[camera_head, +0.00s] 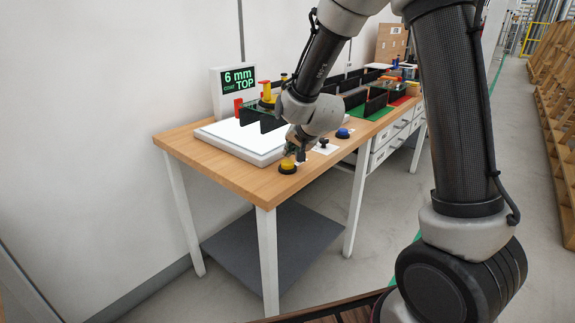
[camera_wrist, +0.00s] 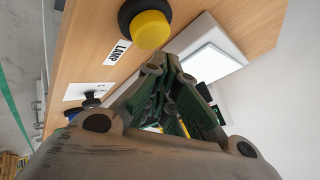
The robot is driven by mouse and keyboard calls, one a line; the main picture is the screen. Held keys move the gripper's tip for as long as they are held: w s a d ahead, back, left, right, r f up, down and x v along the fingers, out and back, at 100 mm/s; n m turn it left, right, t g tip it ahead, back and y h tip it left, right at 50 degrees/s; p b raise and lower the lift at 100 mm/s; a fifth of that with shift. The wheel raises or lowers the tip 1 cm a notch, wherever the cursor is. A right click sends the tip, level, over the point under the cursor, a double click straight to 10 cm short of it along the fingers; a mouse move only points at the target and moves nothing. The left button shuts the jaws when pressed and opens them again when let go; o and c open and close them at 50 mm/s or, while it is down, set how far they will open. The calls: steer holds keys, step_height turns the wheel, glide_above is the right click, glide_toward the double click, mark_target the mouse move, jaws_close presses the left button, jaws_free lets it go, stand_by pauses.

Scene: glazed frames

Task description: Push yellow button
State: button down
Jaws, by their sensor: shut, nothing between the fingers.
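The yellow button (camera_head: 287,165) sits in a round black base near the front corner of the wooden table (camera_head: 190,141). In the wrist view the yellow button (camera_wrist: 150,30) shows large near the top, next to a "LAMP" label (camera_wrist: 117,52). My gripper (camera_head: 293,154) is just above the button in the head view, its fingers shut and empty. In the wrist view my gripper (camera_wrist: 172,62) has its fingertips close below the button in the picture. I cannot tell whether they touch it.
A blue button (camera_head: 342,133) and a black knob (camera_head: 323,142) stand to the right along the table edge. A white light panel (camera_head: 222,141) lies behind the gripper. A display (camera_head: 238,81) reads "6 mm TOP". Black dividers and coloured trays fill the back.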

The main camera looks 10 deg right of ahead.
steer(key=shift+f, duration=0.4)
steer(key=shift+f, duration=0.6)
stand_by(0.6)
steer(key=shift+r, duration=0.1)
steer(key=shift+r, duration=0.95)
steer(key=s+d+r+n+g, duration=0.1)
steer(key=s+d+r+n, duration=0.1)
steer(key=s+d+r, duration=0.45)
steer(key=s+d+r+n+g, duration=0.1)
steer(key=s+r, duration=0.2)
steer(key=s, duration=0.6)
steer(key=s+d+r+n+g, duration=0.15)
steer(key=s+d+r, duration=0.25)
steer(key=s, duration=0.4)
steer(key=s+d+n+g+h, duration=0.1)
steer(key=s+d, duration=0.3)
steer(key=s, duration=0.8)
steer(key=shift+r+n+h, duration=0.3)
steer(key=shift+n+h, duration=0.1)
steer(key=shift+n, duration=0.25)
